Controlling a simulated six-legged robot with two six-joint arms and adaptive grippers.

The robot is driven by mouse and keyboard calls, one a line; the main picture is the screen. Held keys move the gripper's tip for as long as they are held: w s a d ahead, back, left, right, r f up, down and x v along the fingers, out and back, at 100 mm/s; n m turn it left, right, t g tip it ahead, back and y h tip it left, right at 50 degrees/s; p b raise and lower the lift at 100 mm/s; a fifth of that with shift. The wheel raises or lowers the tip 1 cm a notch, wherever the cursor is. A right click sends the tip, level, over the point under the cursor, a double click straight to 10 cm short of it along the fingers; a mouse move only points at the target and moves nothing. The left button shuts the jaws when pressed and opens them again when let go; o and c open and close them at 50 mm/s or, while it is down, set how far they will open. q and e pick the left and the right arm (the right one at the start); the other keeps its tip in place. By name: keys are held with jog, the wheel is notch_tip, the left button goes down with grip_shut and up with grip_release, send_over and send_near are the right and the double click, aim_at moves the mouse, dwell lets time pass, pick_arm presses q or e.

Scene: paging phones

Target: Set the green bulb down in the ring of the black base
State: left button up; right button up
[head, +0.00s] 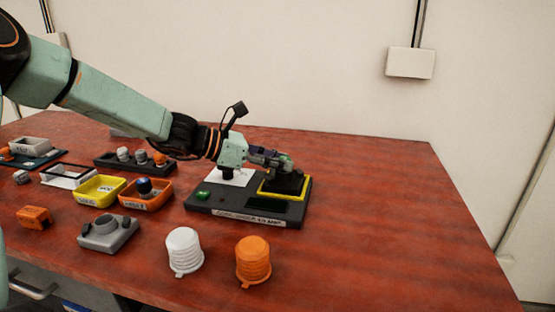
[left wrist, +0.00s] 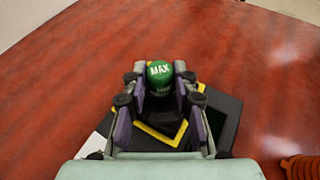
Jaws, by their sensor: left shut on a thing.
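My left gripper (head: 283,161) is shut on the green bulb (left wrist: 159,71), whose top reads "MAX" in the left wrist view. In the head view only a little green shows between the fingers. The black base (head: 287,185) sits inside a yellow-rimmed square (head: 306,188) on a dark board. The bulb is directly above the base, close to it. The fingers hide the ring, so I cannot tell whether bulb and ring touch. My right gripper is in neither view.
White (head: 184,251) and orange (head: 253,262) ribbed caps stand in front. Yellow (head: 97,191) and orange (head: 157,201) trays lie left. The table's right side is clear.

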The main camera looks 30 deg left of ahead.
pick_arm(q)
jog(key=o, duration=1.1)
jog(key=shift+c, duration=0.2)
jog(key=shift+o, duration=0.3)
jog(key=shift+o, duration=1.3)
jog(key=shift+r, duration=0.1)
jog(key=shift+r+p, duration=2.8)
jog(key=shift+r, duration=0.05)
